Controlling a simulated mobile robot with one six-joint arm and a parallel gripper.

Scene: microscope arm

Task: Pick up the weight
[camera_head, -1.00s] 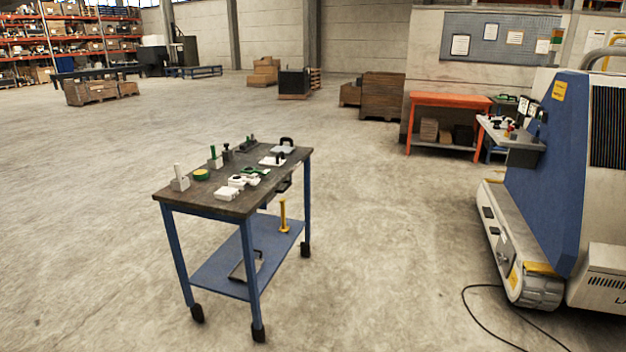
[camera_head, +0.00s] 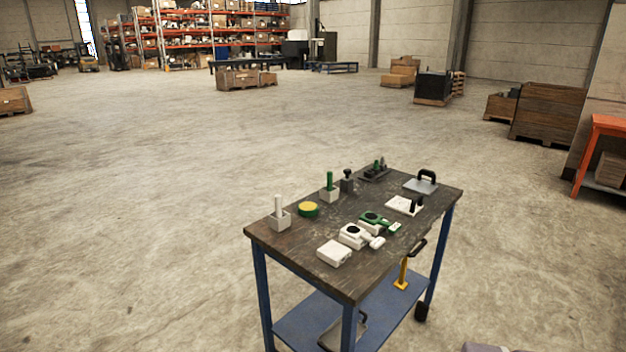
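A blue-legged cart with a dark worn top (camera_head: 300,252) stands right of centre in the head view. Near its back edge stands a small dark block with a knob (camera_head: 347,181), which may be the weight; at this size I cannot be sure. It stands upright beside a pale block with a green post (camera_head: 329,188). A pale block with a white post (camera_head: 279,214) and a yellow-and-green disc (camera_head: 308,209) are to its left.
The cart top also holds a white box (camera_head: 334,253), white and green clamp-like parts (camera_head: 362,236), and a grey plate with a black handle (camera_head: 421,184). The lower blue shelf (camera_head: 300,325) holds a yellow stand (camera_head: 403,273). Floor left of the cart is clear.

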